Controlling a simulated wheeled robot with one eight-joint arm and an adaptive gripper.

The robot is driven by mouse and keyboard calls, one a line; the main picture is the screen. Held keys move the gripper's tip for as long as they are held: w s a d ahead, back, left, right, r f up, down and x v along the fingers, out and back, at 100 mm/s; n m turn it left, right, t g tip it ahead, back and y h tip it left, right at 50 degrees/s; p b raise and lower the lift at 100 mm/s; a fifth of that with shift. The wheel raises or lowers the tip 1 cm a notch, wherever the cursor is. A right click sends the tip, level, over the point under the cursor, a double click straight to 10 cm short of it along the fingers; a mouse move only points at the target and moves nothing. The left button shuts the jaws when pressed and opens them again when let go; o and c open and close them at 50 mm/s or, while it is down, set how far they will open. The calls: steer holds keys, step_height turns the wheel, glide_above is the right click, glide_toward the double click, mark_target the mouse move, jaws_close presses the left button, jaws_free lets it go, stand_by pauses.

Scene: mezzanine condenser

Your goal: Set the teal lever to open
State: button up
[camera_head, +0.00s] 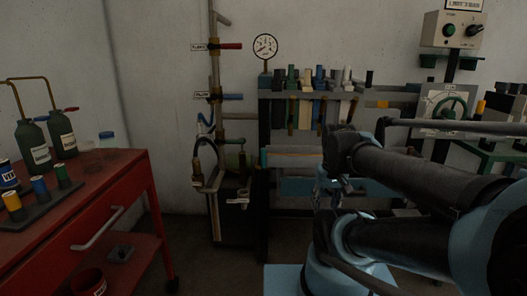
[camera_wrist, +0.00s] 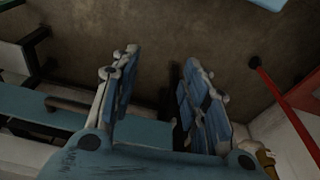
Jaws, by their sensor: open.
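A vertical pipe stand (camera_head: 215,120) against the back wall carries a red lever (camera_head: 230,46) at the top and a blue lever (camera_head: 232,97) below it, both pointing right beside small labels. A dim, possibly greenish lever (camera_head: 235,141) sits lower on the stand; I cannot surely tell which one is the teal lever. My gripper (camera_head: 333,190) is right of the stand and apart from it, partly merged with dark arm parts. In the wrist view my gripper (camera_wrist: 160,75) is open, its fingers spread with nothing between them.
A red cart (camera_head: 110,195) with bottles (camera_head: 40,147) stands at left. A tool rack (camera_head: 315,95) and pressure gauge (camera_head: 265,46) are right of the stand. A green handwheel (camera_head: 450,107) is at far right. Dark floor (camera_head: 190,240) lies open between cart and stand.

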steer(key=w+a+r+n+g, duration=0.1)
steer(key=w+a+r, duration=0.3)
steer(key=w+r, duration=0.35)
steer(key=w+a+r+n, duration=0.2)
steer(key=w+a+r, duration=0.2)
steer(key=w+r, duration=0.3)
steer(key=w+a+r+n+g, duration=0.1)
steer(key=w+a+r, duration=0.45)
steer(key=w, duration=0.35)
steer(key=n, duration=0.2)
glide_above(264, 167)
steer(key=w, duration=0.1)
step_height(264, 167, down, 14)
steer(key=shift+w+a+r, duration=0.1)
steer(key=shift+w+a, duration=0.05)
jaws_close()
